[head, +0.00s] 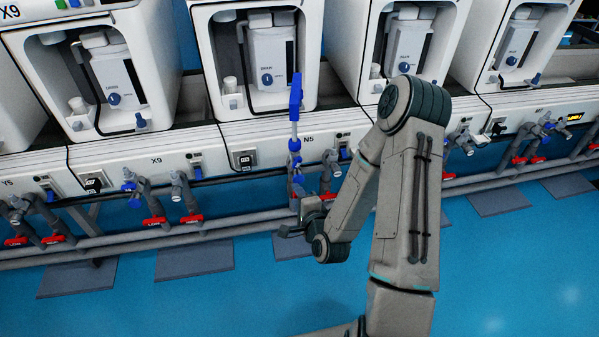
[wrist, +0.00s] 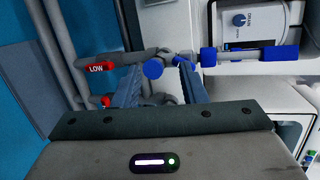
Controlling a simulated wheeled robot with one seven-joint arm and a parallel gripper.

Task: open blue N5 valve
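The N5 label (head: 309,139) is on the white panel in the middle of the head view. Below it, blue valve parts (head: 296,180) on the grey pipework are partly hidden by my arm. My gripper (head: 300,206) is at these pipes, small and partly covered in the head view. In the wrist view my gripper (wrist: 158,66) has its two ribbed fingers apart. A round blue knob (wrist: 153,69) shows between the fingertips, at or just beyond them. I cannot tell whether a finger touches it. A blue collar (wrist: 208,57) lies just right of the right finger.
A blue and white upright tube (head: 295,95) rises above the N5 pipes. Other red handles (head: 154,220) line the lower pipe. The blue floor (head: 500,270) in front is clear.

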